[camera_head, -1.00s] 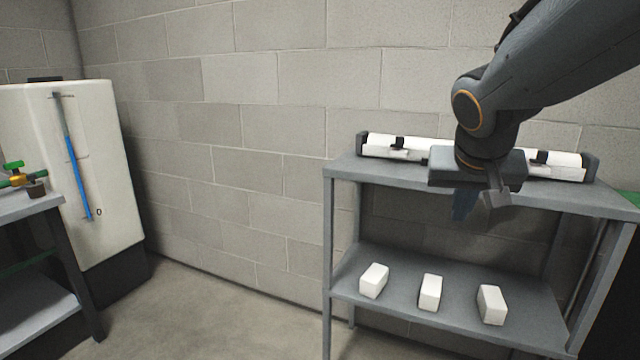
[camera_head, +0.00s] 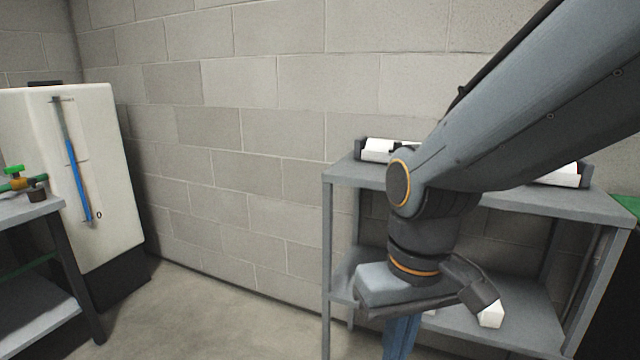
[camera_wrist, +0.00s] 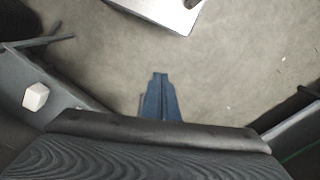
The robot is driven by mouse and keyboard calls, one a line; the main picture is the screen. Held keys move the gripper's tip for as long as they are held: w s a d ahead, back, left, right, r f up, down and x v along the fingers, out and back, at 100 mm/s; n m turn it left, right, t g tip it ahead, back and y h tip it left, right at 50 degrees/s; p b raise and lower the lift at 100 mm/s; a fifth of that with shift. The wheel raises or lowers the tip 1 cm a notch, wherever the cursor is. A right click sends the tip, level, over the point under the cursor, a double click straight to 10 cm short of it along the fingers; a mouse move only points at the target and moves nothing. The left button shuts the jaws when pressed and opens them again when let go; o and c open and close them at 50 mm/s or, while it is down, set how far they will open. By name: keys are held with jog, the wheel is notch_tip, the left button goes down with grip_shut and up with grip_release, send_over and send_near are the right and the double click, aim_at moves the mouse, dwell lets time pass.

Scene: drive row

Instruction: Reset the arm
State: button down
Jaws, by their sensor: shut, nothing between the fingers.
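My arm reaches in from the upper right of the head view and hangs in front of the grey shelf unit. My gripper (camera_head: 402,340) points down with its blue fingers together, and their tips run to the bottom edge of the head view. In the wrist view the blue fingers (camera_wrist: 160,98) lie side by side with nothing between them, above bare floor.
The shelf unit (camera_head: 338,178) carries a white device (camera_head: 375,150) on top, partly behind my arm. A white block (camera_head: 491,315) shows on its lower shelf; the others are mostly hidden. A white tank with a blue gauge (camera_head: 120,190) and a bench (camera_head: 50,208) stand left. Floor between is clear.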

jog(key=d+r+m+p, duration=0.3)
jog(key=d+r+p, duration=0.6)
jog(key=p, duration=0.8)
jog(key=shift+r+h, duration=0.3)
jog(key=shift+r, duration=0.35)
jog(key=c, duration=2.5)
grip_release()
jog(key=shift+s+d, duration=0.1)
